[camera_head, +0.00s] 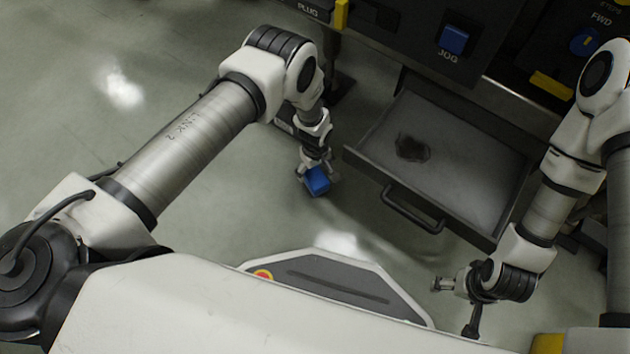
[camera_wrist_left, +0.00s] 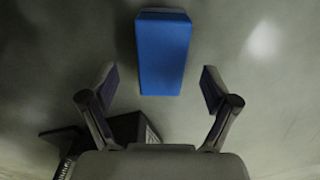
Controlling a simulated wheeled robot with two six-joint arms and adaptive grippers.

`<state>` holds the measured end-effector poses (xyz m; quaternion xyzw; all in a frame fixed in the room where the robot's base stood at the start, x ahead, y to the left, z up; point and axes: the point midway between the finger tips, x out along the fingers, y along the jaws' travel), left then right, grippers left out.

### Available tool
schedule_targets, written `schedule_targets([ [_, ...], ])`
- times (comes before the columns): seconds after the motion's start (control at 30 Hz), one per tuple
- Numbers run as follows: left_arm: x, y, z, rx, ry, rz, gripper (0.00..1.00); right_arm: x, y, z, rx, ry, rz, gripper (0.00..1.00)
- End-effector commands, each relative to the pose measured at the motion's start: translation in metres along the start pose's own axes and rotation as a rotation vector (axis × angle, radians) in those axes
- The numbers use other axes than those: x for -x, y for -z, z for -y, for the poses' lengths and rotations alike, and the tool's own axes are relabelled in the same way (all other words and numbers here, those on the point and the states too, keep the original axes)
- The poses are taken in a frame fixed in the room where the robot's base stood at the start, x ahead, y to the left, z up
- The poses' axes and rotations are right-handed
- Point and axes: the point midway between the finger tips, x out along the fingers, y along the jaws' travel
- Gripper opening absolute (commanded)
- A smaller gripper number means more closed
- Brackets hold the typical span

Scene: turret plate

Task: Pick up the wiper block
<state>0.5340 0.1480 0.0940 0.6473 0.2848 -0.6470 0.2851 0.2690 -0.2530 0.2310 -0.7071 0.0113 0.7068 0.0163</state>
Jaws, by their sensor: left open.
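The wiper block, a plain blue block (camera_head: 317,182), is just beyond the tips of my left gripper (camera_head: 318,175) in the head view. In the left wrist view the blue block (camera_wrist_left: 163,52) lies ahead of the left gripper (camera_wrist_left: 160,82), roughly centred between its two spread fingers. Clear gaps show on both sides, and no finger is seen touching it. I cannot tell what the block rests on. My right gripper (camera_head: 456,306) is at the lower right of the head view, its fingers spread and empty, far from the block.
An open grey drawer (camera_head: 470,170) with a dark smudge (camera_head: 412,148) and a front handle (camera_head: 412,210) is right of the left gripper. The dark panel above carries a blue JOG button (camera_head: 454,39) and a blue FWD knob (camera_head: 584,41). Floor at left is clear.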

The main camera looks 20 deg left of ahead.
Motion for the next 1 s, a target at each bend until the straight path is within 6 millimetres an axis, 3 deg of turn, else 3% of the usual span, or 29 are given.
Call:
schedule_targets([
  [0.1, -0.031, 0.004, 0.002, 0.001, 0.001, 0.001, 0.88, -0.024, 0.0, 0.0, -0.001, 0.0, 0.0, 0.83],
  [0.2, -0.043, 0.004, 0.002, 0.0, 0.001, 0.0, 0.88, -0.03, 0.0, -0.001, -0.004, 0.0, -0.001, 0.83],
  [0.43, -0.042, 0.004, 0.002, 0.0, 0.001, 0.0, 0.88, -0.027, 0.001, -0.001, -0.004, 0.0, -0.003, 0.83],
  [0.6, -0.042, 0.004, 0.002, 0.0, 0.001, 0.0, 0.27, -0.027, 0.001, -0.001, -0.004, 0.0, -0.002, 0.83],
  [0.63, -0.042, 0.004, 0.002, 0.0, 0.001, 0.0, 0.2, -0.027, 0.001, -0.001, -0.004, 0.0, -0.002, 0.83],
  [0.73, -0.041, 0.004, 0.002, 0.0, 0.001, 0.0, 0.2, -0.027, 0.001, -0.001, -0.004, 0.0, -0.002, 0.83],
  [0.77, -0.041, 0.004, 0.002, 0.0, 0.001, 0.0, 0.14, -0.027, 0.001, -0.001, -0.004, 0.0, -0.002, 0.83],
  [1.0, -0.033, 0.004, 0.001, -0.001, 0.0, -0.001, 0.14, -0.022, 0.0, -0.001, -0.004, 0.0, -0.001, 0.83],
])
